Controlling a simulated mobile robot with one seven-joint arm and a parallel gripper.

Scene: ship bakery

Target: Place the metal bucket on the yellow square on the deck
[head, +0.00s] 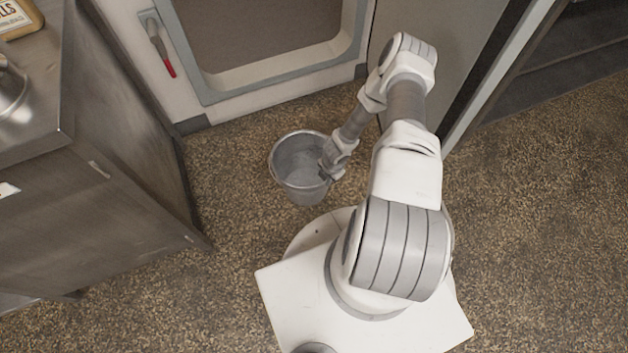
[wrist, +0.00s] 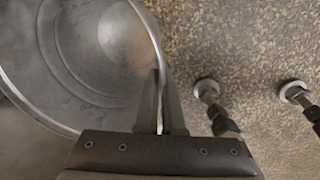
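The metal bucket (head: 290,178) is a grey, open-topped pail just ahead of my base in the head view. It looks upright and empty; I cannot tell whether its bottom touches the floor. In the wrist view the bucket (wrist: 85,60) fills the upper left. My gripper (head: 328,172) is at the right side of its rim, pointing down. In the wrist view my gripper (wrist: 160,88) has its two fingers close together around the rim, one inside the bucket and one outside. No yellow square shows in either view.
A steel counter (head: 110,215) stands at the left with a metal pot (head: 10,88) on it. A white wall with a grey-framed panel (head: 270,82) and a red-handled lever (head: 165,60) is behind the bucket. Speckled floor (head: 545,220) is clear at the right.

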